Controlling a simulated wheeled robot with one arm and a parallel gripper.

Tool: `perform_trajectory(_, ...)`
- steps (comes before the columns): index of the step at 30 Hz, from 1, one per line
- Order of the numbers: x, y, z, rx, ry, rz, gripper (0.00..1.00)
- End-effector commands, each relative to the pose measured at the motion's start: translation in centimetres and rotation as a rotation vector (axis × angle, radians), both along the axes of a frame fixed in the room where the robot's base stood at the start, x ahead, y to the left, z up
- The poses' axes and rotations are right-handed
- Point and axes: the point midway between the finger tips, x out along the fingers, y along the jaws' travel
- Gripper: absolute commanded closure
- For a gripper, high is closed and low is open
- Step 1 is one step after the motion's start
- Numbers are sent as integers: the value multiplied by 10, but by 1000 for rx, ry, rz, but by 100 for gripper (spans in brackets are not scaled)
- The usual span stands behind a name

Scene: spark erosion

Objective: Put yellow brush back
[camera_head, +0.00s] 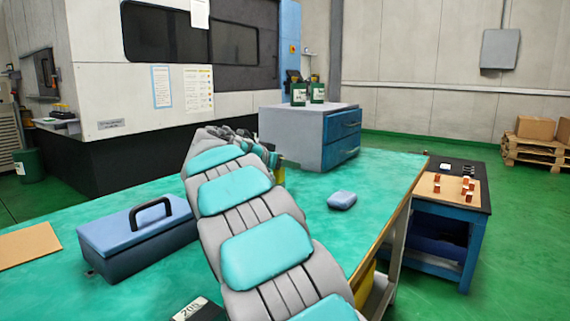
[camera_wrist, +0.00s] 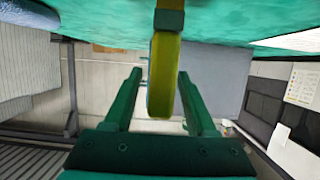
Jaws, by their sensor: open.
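The yellow brush (camera_wrist: 163,75) shows in the wrist view as a long yellow piece with a dark band at its upper end, close to the green tabletop. It lies in line with the gap between the two green fingers of my gripper (camera_wrist: 160,82). The fingers are apart, and a gap shows beside the yellow piece; whether either one touches it I cannot tell. In the head view my gripper (camera_head: 268,156) is over the far part of the table, mostly hidden by my arm. A small yellow patch (camera_head: 279,177) of the brush shows just below it.
A grey-blue cabinet (camera_head: 310,140) stands behind. A side table (camera_head: 450,215) with small red-and-white pieces stands at right. The tabletop around the block is clear.

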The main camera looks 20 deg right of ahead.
Motion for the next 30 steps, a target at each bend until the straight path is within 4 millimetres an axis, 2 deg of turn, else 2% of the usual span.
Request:
perform_trajectory(15,-51,76,34,-2,-1,0,43)
perform_trajectory(21,-61,92,41,-1,-2,2,43)
perform_trajectory(30,-62,94,42,0,0,1,43)
